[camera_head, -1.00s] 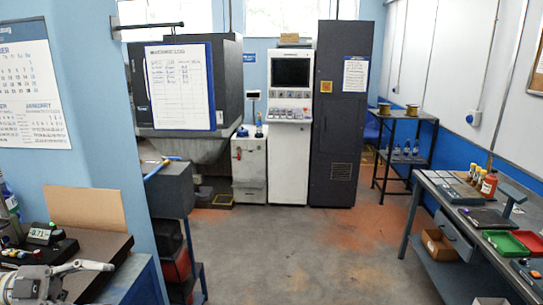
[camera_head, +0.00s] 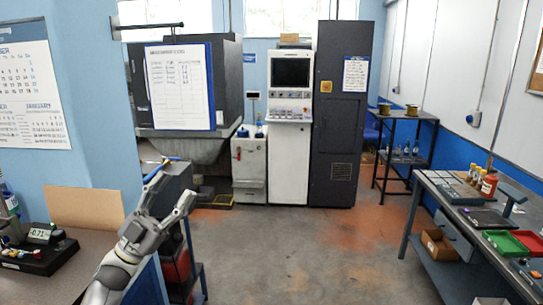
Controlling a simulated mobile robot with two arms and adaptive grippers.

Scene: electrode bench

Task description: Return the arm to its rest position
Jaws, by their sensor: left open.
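My left arm comes in from the lower left. Its grey gripper (camera_head: 174,188) is open, with its two fingers spread and pointing up and away. I see nothing between the fingers. In the picture it lies in front of the right edge of the left bench (camera_head: 62,290) and overlaps the dark cabinet behind. My right gripper is not in view.
A small display with a black base (camera_head: 40,258) stands on the left bench beside a cardboard panel (camera_head: 84,208). At right, a workbench holds a red tray (camera_head: 505,243) and a green tray (camera_head: 529,239). The middle floor (camera_head: 300,255) is clear.

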